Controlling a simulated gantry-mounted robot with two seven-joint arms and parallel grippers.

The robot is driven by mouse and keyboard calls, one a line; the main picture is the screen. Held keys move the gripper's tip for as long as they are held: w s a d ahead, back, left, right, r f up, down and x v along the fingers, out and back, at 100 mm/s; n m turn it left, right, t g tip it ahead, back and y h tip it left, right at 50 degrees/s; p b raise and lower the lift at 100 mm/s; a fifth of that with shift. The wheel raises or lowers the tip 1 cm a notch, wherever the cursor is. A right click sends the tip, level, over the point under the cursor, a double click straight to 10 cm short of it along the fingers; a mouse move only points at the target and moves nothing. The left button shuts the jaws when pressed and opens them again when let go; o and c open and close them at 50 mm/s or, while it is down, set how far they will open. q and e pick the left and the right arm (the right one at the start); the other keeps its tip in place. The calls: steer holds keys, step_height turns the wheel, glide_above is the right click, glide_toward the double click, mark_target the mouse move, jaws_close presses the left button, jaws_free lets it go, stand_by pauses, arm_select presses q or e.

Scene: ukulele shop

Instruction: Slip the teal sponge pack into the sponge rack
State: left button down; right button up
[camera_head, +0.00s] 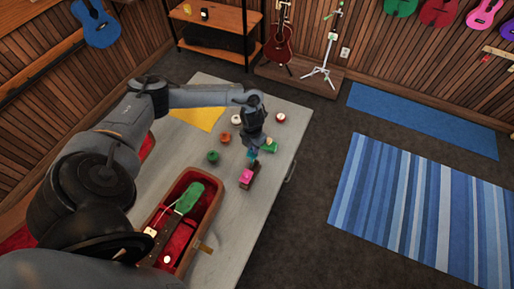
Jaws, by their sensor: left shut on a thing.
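My left gripper (254,148) reaches over the grey table from the left, pointing down. It is shut on the small teal sponge pack (252,154), which is partly hidden by the fingers. The sponge rack (253,180) is a small dark brown holder just below the gripper in the picture, near the table's right edge. A pink pack (246,176) sits in or against the rack. The teal pack is close to the rack's far end; I cannot tell whether they touch. My right gripper is not in view.
A green item (270,147) lies right beside the gripper. Two round pots, green (213,157) and orange (225,138), stand to its left. White (236,120) and red-and-white (280,118) round items stand behind. An open red-lined case (212,215) holds a green ukulele (186,199) nearer me.

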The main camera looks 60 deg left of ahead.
arm_select(q)
step_height(320, 180, down, 2)
steer(key=shift+d+f+b, duration=0.15)
steer(key=shift+f+b, duration=0.05)
steer(key=shift+b, duration=0.5)
steer(key=shift+f+b, duration=2.3)
steer(key=shift+f, duration=0.5)
steer(key=c, duration=0.9)
jaws_free()
steer(key=shift+c, duration=0.2)
